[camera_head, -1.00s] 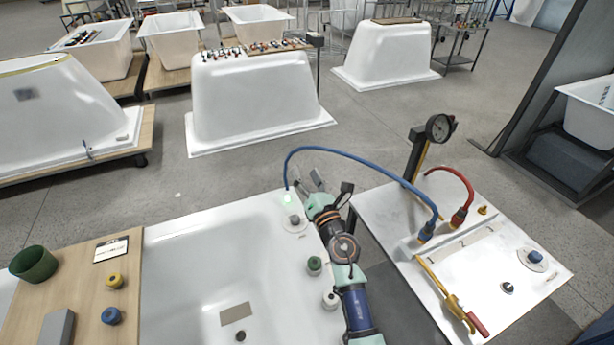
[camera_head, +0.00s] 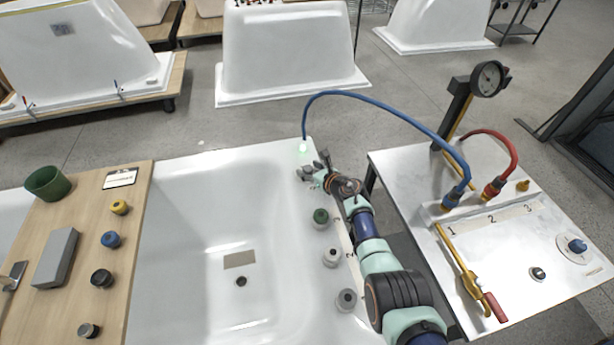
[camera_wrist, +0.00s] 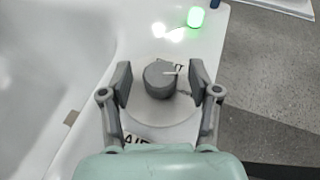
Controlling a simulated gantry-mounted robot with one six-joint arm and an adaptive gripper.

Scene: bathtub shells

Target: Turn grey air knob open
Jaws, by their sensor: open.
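The grey air knob (camera_wrist: 158,80) is round with a white pointer line and sits on a pale disc on the white tub rim. In the wrist view its line points right. My gripper (camera_wrist: 160,84) is open, with one finger on each side of the knob and a visible gap on both sides. I cannot tell how far above the rim the fingertips are. Part of the lettering on the disc is hidden behind the knob and my gripper. In the head view my gripper (camera_head: 318,168) is at the tub's far right corner and the knob is small there.
A glowing green light (camera_wrist: 196,17) stands beyond the knob. A blue hose (camera_head: 375,115) arches from that corner to the metal side table (camera_head: 500,240). A wooden board (camera_head: 75,310) lies left.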

